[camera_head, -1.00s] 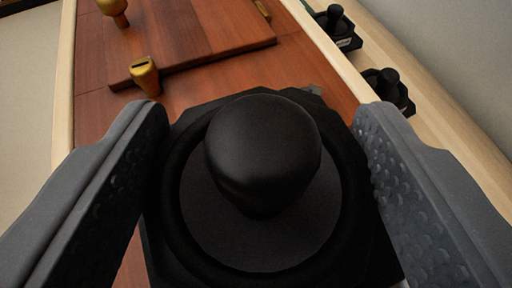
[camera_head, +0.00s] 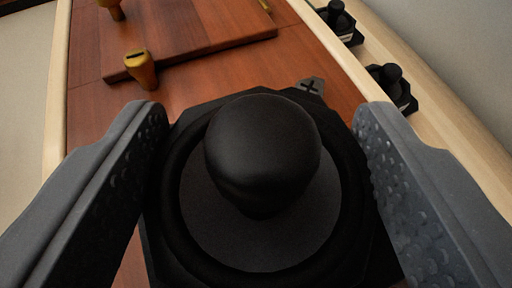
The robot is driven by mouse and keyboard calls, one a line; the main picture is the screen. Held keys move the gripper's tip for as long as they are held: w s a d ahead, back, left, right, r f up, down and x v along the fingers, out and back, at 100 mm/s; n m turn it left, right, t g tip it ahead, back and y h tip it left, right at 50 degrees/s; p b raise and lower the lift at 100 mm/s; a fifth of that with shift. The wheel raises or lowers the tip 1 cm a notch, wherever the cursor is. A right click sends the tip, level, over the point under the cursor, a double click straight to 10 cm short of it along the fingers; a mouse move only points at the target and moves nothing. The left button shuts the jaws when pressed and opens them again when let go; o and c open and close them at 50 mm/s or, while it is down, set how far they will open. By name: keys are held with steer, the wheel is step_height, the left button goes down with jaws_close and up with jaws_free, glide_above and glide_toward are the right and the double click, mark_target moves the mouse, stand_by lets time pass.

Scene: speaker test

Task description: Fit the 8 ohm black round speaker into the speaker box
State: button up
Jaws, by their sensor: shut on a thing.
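A black round speaker (camera_head: 262,225) with a dark knob-like centre fills the lower middle of the view. My gripper (camera_head: 262,165) is shut on it, with one grey finger against its left side and one against its right. The speaker is above a reddish-brown wooden surface (camera_head: 200,85), which may be part of the speaker box; a raised wooden panel (camera_head: 195,35) lies on it. The speaker hides what is directly below it. I cannot read any ohm marking on it.
A yellow peg-like piece (camera_head: 141,69) stands near the panel's left corner, another (camera_head: 113,8) at the top edge. A grey tab with a cross mark (camera_head: 311,86) shows behind the speaker. Two black knobbed pieces (camera_head: 337,20) (camera_head: 392,88) sit along the pale wooden edge at right.

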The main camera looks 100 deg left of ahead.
steer(key=shift+f+b, duration=1.6)
steer(key=shift+b, duration=0.9)
stand_by(2.4)
steer(key=o, duration=1.3)
steer(key=p+v, duration=0.2)
steer(key=v, duration=1.2)
steer(key=s+d+r+m+t+h+p, duration=0.1)
steer(key=d+r+m+t+h, duration=0.3)
steer(key=r, duration=0.8)
steer(key=s+d+r+m+t+h+p, duration=0.1)
steer(key=s+d+r+m+t+h, duration=0.2)
steer(key=d+r+m+t, duration=0.4)
steer(key=s+d+r+m+t+h+p, duration=0.2)
steer(key=d+r+m+t+h, duration=0.4)
steer(key=r, duration=1.2)
steer(key=m, duration=0.2)
steer(key=shift+s+d+m, duration=0.3)
steer(key=shift+d+m, duration=0.1)
